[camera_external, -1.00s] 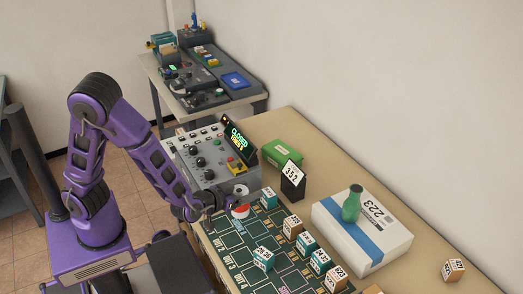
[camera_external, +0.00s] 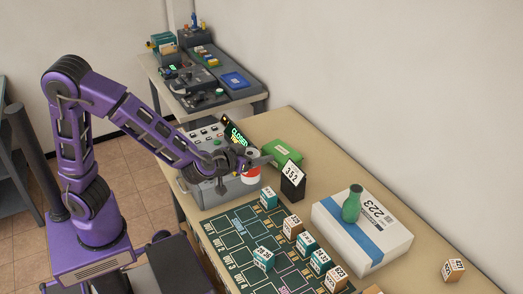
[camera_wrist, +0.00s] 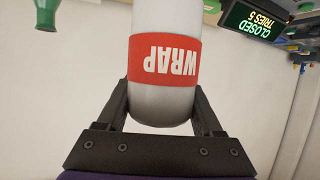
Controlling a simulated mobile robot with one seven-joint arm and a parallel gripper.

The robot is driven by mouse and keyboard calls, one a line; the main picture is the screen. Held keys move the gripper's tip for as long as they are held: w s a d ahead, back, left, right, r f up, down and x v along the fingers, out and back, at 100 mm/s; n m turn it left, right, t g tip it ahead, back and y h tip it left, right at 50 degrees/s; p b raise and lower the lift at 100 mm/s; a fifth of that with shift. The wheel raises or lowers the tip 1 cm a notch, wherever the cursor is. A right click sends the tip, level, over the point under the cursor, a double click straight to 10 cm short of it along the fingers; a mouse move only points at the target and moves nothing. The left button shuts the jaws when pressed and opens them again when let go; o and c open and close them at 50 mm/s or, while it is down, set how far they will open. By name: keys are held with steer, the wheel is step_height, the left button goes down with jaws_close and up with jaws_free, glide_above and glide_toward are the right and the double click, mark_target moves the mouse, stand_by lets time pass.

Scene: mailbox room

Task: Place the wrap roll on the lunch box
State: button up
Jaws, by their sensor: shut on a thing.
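The wrap roll, a white cylinder with a red band reading WRAP, is in my gripper (camera_external: 246,164). In the wrist view the roll (camera_wrist: 165,65) sits between the two dark fingers, its rounded end toward the palm. In the external view the roll (camera_external: 252,175) is held up in front of the control box, partly hidden by my gripper. A green box with a white label, seemingly the lunch box (camera_external: 287,148), lies on the table behind and right of the gripper. The roll appears apart from it.
A grey control box (camera_external: 206,165) with a CLOSED display stands left of the green box. A green bottle (camera_external: 352,204) stands on a white parcel (camera_external: 345,244). Several small cubes lie on a dark green mat (camera_external: 236,262).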

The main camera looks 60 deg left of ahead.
steer(key=w+a+n+y, duration=0.1)
steer(key=w+a, duration=0.3)
steer(key=w, duration=0.3)
steer(key=n+g+y, duration=0.1)
steer(key=y, duration=0.1)
glide_above(285, 146)
step_height(285, 146, down, 5)
step_height(285, 146, down, 10)
steer(key=b, duration=0.3)
steer(key=shift+w+a, duration=0.1)
steer(key=shift+w, duration=0.05)
steer(key=shift+f, duration=0.2)
steer(key=o, duration=1.3)
